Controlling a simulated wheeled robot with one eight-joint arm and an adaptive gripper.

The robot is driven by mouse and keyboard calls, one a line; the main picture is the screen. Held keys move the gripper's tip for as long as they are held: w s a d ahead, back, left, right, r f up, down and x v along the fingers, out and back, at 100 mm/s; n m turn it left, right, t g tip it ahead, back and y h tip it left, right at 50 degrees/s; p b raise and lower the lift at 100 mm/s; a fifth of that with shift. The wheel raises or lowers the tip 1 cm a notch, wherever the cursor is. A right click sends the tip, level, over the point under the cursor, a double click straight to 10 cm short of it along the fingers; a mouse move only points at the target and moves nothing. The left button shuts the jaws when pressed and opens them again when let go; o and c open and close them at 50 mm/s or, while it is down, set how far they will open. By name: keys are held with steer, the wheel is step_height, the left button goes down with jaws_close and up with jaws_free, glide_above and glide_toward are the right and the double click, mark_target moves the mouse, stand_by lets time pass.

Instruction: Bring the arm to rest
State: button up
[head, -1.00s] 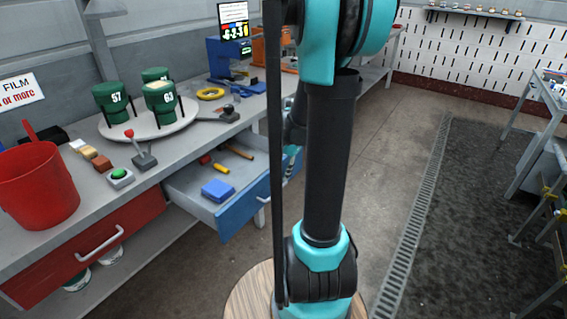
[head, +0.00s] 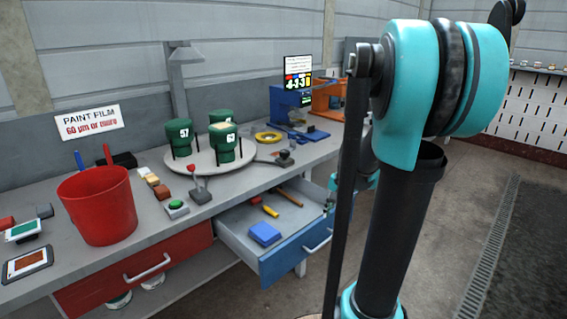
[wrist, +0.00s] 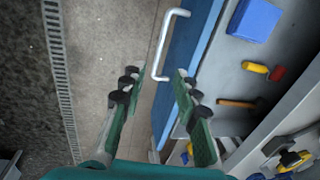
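My arm (head: 405,215) stands tall across the right of the head view, teal and black. In the wrist view my gripper (wrist: 157,84) has its two green fingers apart, with nothing between them but floor and the drawer edge. It is beside the open blue-fronted drawer (wrist: 187,50) and its grey handle (wrist: 163,45); I cannot tell whether it touches them. In the head view the drawer (head: 300,254) is pulled out, holding a blue box (head: 264,234), a yellow-handled tool (head: 270,211) and a hammer (head: 290,197). My gripper there is mostly hidden behind my arm.
The workbench (head: 225,197) carries a red bucket (head: 97,207), green numbered cups on a round tray (head: 196,171), a green button (head: 176,205) and a lever (head: 199,196). A closed red drawer (head: 135,270) is at left. Floor right of my arm is clear.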

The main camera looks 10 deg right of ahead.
steer(key=s+a+f+n, duration=0.2)
steer(key=s+n, duration=0.1)
steer(key=s, duration=0.1)
steer(key=s+a+f+n+t, duration=0.1)
steer(key=s+a+n, duration=0.2)
steer(key=s+n, duration=0.1)
steer(key=s+a+f+n+t+h, duration=0.1)
steer(key=s+a+f+n, duration=0.1)
steer(key=s, duration=0.4)
steer(key=shift+a+f+n, duration=0.3)
steer(key=shift+a+n, duration=0.05)
steer(key=shift+n, duration=0.45)
